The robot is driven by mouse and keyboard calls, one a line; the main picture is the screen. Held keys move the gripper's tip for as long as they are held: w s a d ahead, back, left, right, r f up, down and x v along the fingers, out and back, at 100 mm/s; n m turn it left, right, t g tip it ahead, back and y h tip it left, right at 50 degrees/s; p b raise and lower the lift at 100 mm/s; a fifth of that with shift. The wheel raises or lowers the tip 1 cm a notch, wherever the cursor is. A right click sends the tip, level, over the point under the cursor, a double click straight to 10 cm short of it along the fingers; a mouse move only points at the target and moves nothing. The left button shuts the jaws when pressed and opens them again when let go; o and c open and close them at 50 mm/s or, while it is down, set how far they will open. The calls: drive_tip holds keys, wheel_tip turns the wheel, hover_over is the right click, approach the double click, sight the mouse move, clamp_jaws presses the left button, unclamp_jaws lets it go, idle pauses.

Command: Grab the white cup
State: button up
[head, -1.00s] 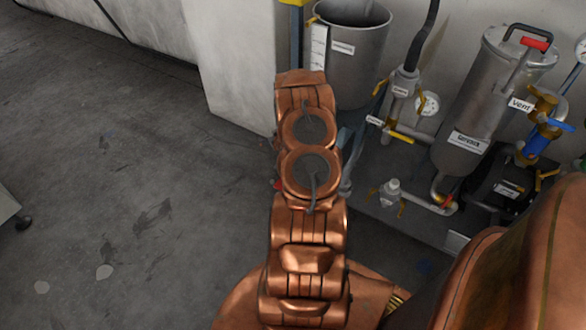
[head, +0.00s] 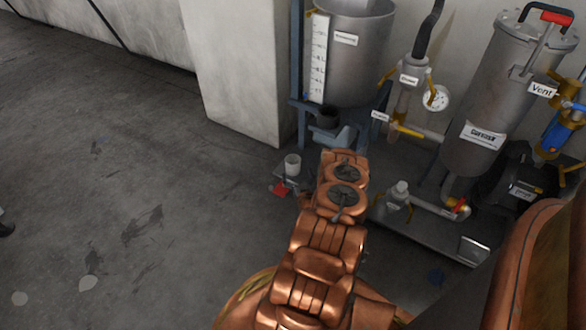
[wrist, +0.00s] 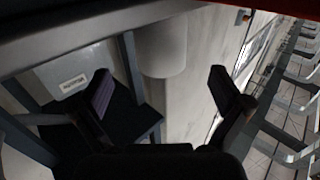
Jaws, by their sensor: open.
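The small white cup (head: 292,165) stands low, near the foot of the steel tank's frame in the head view, just left of my copper arm. My gripper (wrist: 162,88) shows in the wrist view with its two dark fingers wide apart and nothing held between them. In the head view my arm hides the gripper, so its distance from the cup cannot be told. A pale cylinder (wrist: 162,48) shows beyond the fingers in the wrist view; I cannot tell whether it is the cup.
A red item (head: 280,189) lies beside the cup. The steel tank (head: 357,58) with a scale, a pressure gauge (head: 436,98) and a steel filter vessel (head: 492,100) stand behind and to the right. A pale pillar (head: 235,75) is at back left.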

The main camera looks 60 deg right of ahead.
sight(293, 155)
drive_tip(key=shift+r+b+x, duration=0.2)
drive_tip(key=shift+b+x, duration=0.45)
drive_tip(key=shift+x, duration=1.05)
drive_tip(key=shift+r+b+x, duration=0.2)
drive_tip(key=shift+b+x, duration=0.4)
drive_tip(key=shift+x, duration=1.05)
drive_tip(key=c, duration=1.2)
drive_tip(key=shift+c, duration=0.2)
drive_tip(key=shift+r+p, duration=0.35)
drive_tip(key=shift+r, duration=0.1)
wheel_tip(293, 155, up, 3)
drive_tip(key=shift+w+a+f+p, duration=0.1)
drive_tip(key=shift+p, duration=0.75)
drive_tip(key=s+a+r+p, duration=0.1)
drive_tip(key=s+a+p, duration=0.2)
drive_tip(key=a, duration=0.7)
drive_tip(key=shift+s+a+p, duration=0.2)
drive_tip(key=shift+s+p, duration=0.05)
drive_tip(key=shift+p, duration=0.5)
